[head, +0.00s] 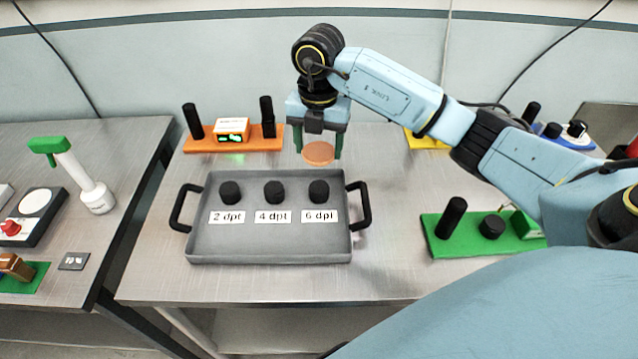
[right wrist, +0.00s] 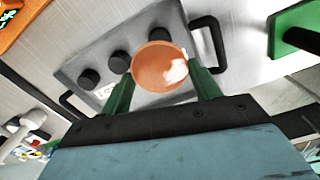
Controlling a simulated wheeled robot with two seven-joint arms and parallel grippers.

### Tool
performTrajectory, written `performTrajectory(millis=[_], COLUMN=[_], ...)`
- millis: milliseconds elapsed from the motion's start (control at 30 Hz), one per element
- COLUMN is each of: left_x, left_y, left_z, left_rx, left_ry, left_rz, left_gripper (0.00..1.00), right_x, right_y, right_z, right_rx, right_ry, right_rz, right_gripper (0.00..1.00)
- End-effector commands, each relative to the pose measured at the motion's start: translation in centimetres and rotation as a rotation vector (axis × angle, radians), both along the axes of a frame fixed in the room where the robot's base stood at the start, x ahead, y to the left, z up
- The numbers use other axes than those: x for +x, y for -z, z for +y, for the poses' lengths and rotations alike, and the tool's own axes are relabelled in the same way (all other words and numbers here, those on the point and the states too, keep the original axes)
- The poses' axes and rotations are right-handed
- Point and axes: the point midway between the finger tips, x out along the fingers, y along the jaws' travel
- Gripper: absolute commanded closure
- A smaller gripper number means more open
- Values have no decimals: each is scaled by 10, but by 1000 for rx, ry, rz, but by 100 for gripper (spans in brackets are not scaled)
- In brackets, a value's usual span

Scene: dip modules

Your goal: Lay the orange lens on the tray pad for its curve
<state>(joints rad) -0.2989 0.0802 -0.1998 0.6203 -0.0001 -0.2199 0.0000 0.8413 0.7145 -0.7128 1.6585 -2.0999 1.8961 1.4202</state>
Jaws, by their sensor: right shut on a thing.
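The orange lens (head: 318,153) is a round disc held flat between the green fingertips of my right gripper (head: 319,150). It is in the air behind the tray's far right corner in the head view. In the right wrist view the lens (right wrist: 160,66) sits between the two fingers and hides part of the tray. The grey tray (head: 270,245) has three black round pads: one behind the label 2 dpt (head: 230,192), one behind 4 dpt (head: 274,192), one behind 6 dpt (head: 319,191). All three pads look bare. My left gripper is not in view.
Behind the tray stands an orange base (head: 234,144) with black posts and a lit display. A green base (head: 480,236) with a black post is at the right. A yellow base (head: 428,140) is partly hidden by my arm. Another table (head: 100,150) stands left across a gap.

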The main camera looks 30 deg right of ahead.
Motion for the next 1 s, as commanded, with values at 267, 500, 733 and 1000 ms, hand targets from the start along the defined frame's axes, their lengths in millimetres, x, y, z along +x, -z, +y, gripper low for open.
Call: performTrajectory(millis=[267,500,733,1000], left_x=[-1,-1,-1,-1], left_y=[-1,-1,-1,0], left_z=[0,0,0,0], left_rx=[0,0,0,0], left_ry=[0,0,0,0], left_rz=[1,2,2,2], left_gripper=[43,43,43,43], right_x=[-1,-1,-1,0], right_y=[49,69,97,98], right_z=[0,0,0,0], right_rx=[0,0,0,-1], right_ry=[13,10,10,9], right_rz=[4,3,3,1], right_gripper=[63,63,63,63])
